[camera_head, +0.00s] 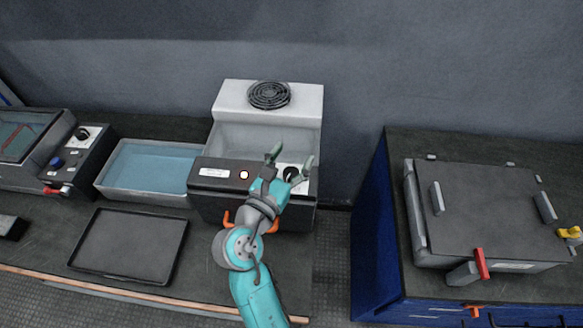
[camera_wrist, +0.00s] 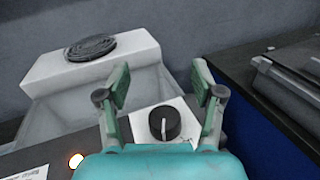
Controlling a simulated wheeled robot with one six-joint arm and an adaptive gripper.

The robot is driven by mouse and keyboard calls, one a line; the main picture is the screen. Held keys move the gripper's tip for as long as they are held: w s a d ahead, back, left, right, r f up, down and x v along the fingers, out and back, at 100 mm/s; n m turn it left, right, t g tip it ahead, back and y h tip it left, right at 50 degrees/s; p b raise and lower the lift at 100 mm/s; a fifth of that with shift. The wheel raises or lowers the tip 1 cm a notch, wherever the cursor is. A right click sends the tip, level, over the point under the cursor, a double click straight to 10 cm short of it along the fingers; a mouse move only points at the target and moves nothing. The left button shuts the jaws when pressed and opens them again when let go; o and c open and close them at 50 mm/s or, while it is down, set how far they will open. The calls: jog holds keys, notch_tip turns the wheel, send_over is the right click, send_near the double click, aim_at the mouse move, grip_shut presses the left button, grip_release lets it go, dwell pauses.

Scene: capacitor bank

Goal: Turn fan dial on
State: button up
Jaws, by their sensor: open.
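The fan dial (camera_wrist: 164,123) is a round black knob with a light pointer line, set on a white plate (camera_wrist: 145,119). The line points roughly up in the wrist view. In the head view the dial (camera_head: 291,174) is partly hidden by my gripper (camera_head: 291,160). My gripper is open, with its two green fingers (camera_wrist: 160,88) on either side of the dial in the picture. I cannot tell how far the fingertips are from it. The dial sits on the dark front panel of the white fan unit (camera_head: 226,100), which has a round black fan grille (camera_head: 269,95) on top.
A lit round button (camera_head: 244,174) is left of the dial. A blue-filled tray (camera_head: 150,168) and a flat black tray (camera_head: 128,246) lie further left. A dark lidded box (camera_head: 490,215) with a red handle (camera_head: 481,263) stands on the blue cabinet at right, across a gap.

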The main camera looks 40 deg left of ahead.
aim_at(291, 174)
jog(key=shift+r, duration=2.15)
